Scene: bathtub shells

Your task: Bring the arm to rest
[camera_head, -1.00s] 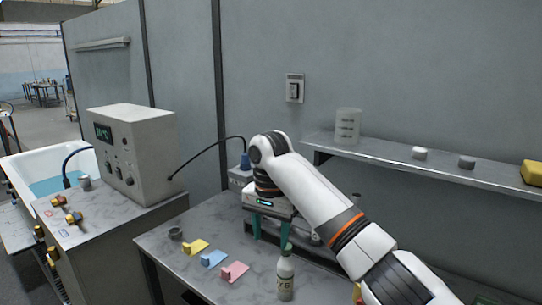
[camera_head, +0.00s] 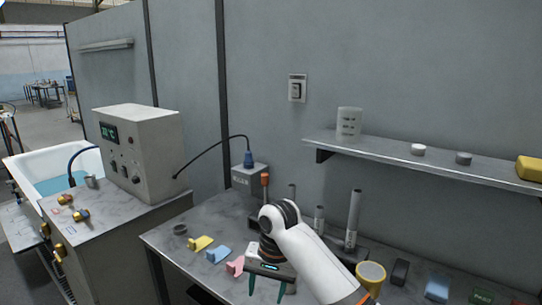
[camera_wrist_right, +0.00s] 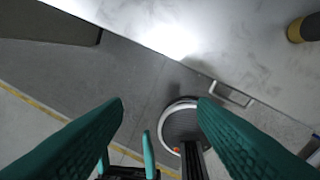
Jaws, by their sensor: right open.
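My right gripper (camera_head: 267,296) is in front of the workbench near the bottom of the head view. Its two teal fingers point down and stand apart, with nothing between them. In the right wrist view the open fingers (camera_wrist_right: 162,120) frame the floor and a bench edge. The right arm (camera_head: 310,262) comes in from the lower right and hides part of the bench. Teal and black parts low in the right wrist view may be my left gripper (camera_wrist_right: 127,168); its jaw state is unclear. The left arm does not show in the head view.
Yellow (camera_head: 201,243), blue (camera_head: 218,254) and pink (camera_head: 236,265) pieces lie on the bench (camera_head: 172,238). A yellow-rimmed cup (camera_head: 370,277) stands right of my arm. A shelf (camera_head: 400,155) runs along the wall. A control box (camera_head: 140,150) and bathtub (camera_head: 50,165) are left.

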